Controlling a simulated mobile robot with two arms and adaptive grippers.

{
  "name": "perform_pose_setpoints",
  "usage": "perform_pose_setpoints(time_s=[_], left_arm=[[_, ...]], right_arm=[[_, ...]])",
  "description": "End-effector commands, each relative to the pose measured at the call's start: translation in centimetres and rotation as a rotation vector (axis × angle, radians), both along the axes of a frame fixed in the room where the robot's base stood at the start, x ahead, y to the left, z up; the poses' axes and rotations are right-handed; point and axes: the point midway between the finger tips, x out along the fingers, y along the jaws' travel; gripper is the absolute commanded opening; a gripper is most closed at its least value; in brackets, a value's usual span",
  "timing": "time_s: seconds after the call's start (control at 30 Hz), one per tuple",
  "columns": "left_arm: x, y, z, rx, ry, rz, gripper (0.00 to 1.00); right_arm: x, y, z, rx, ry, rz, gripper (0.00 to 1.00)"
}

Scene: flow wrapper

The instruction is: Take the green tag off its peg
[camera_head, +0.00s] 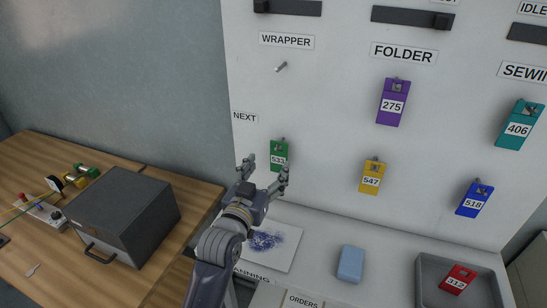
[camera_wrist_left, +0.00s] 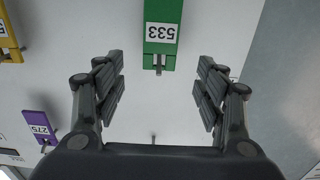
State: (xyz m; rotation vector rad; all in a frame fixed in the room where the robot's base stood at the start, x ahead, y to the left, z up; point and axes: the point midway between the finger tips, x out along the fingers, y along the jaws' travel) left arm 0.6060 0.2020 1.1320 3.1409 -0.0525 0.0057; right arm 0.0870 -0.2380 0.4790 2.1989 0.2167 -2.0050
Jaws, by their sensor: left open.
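The green tag (camera_head: 277,147), numbered 533, hangs on a peg on the white board beside the NEXT label. Its lower part is partly hidden behind my left gripper (camera_head: 264,172) in the head view. In the left wrist view the green tag (camera_wrist_left: 162,13) appears upside down at the top middle, with its peg (camera_wrist_left: 158,66) poking through near its end. My left gripper (camera_wrist_left: 160,72) is open and empty there, its fingers on either side of the tag's line and apart from it. My right gripper is not in view.
Purple (camera_head: 393,102), yellow (camera_head: 372,176), teal (camera_head: 519,125) and blue (camera_head: 475,198) tags hang on the board. An empty peg (camera_head: 281,67) is under WRAPPER. Below are a light blue block (camera_head: 350,263) and a grey tray (camera_head: 430,265) holding a red tag (camera_head: 458,279). A dark box (camera_head: 122,215) stands left.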

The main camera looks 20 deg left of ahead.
Motion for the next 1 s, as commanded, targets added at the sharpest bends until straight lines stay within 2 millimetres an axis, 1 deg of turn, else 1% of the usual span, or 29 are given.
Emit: perform_pose_setpoints(time_s=[0.03,0.3,0.5,0.7,1.0], left_arm=[[0.9,0.0,0.3,-0.001,-0.001,0.0,0.65],[5.5,-0.2,0.3,0.001,0.002,-0.001,0.65],[7.9,-0.3,0.2,0.0,0.002,-0.001,0.65],[9.0,-0.4,0.0,0.0,0.002,-0.001,0.65],[9.1,-0.3,0.0,0.0,0.003,-0.001,0.65]], right_arm=[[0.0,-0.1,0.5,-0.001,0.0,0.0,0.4],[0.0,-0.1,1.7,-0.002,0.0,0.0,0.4],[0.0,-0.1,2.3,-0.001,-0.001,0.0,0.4],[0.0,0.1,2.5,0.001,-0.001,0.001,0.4],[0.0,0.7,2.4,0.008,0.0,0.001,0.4]])
